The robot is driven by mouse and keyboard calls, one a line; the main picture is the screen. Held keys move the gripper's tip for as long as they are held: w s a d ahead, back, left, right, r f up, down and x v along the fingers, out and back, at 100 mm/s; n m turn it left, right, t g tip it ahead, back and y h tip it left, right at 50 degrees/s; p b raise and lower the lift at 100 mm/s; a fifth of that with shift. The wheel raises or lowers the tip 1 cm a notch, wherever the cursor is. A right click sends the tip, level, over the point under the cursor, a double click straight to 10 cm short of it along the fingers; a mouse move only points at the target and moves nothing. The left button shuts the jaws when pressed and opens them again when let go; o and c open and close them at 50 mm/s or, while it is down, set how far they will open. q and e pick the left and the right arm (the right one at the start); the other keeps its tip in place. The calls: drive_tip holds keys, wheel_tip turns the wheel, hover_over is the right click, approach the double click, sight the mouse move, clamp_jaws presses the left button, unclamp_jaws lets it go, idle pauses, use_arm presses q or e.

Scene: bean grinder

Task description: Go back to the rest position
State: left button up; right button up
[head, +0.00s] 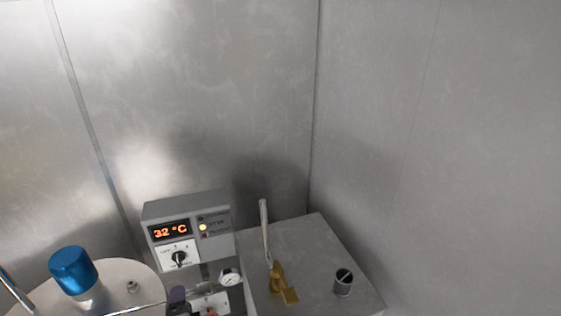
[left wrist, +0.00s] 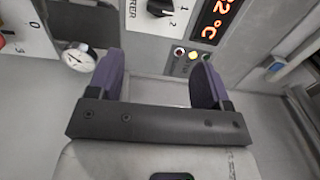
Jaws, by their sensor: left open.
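My left gripper (head: 180,301) shows only in part at the bottom edge of the head view, as a purple fingertip and dark parts below the grey control box (head: 188,228). In the left wrist view, my left gripper (left wrist: 156,78) has its two purple fingers wide apart with nothing between them. The control box's orange display (left wrist: 214,25) and knob lie beyond the fingertips there. My right gripper is in neither view.
A round metal lid (head: 120,282) with a blue cap (head: 73,270) stands at lower left. A grey block (head: 318,250) carries a brass lever (head: 281,284) and a dark cylinder (head: 343,282). A gauge (head: 230,277) sits between. Metal walls close off the back and right.

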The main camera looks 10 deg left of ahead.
use_arm(q)
drive_tip(key=s+d+n+g+h+p, duration=0.1)
drive_tip(key=s+d+n+g+h, duration=0.25)
drive_tip(key=s, duration=0.45)
drive_tip(key=s+d+r+n+g+h+p, duration=0.1)
drive_tip(key=s+d+n+g+h+p, duration=0.15)
drive_tip(key=s+d, duration=0.35)
drive_tip(key=s+d+n+g+h+p, duration=0.1)
drive_tip(key=s+d+n+g+h, duration=0.25)
drive_tip(key=s, duration=0.55)
drive_tip(key=s+f+g+p, duration=0.2)
drive_tip(key=s+f, duration=0.1)
drive_tip(key=s, duration=0.7)
drive_tip(key=shift+s+a+f, duration=0.2)
drive_tip(key=shift+s+a, duration=0.05)
drive_tip(key=shift+s, duration=0.1)
drive_tip(key=shift+g, duration=0.25)
drive_tip(key=shift+o, duration=0.4)
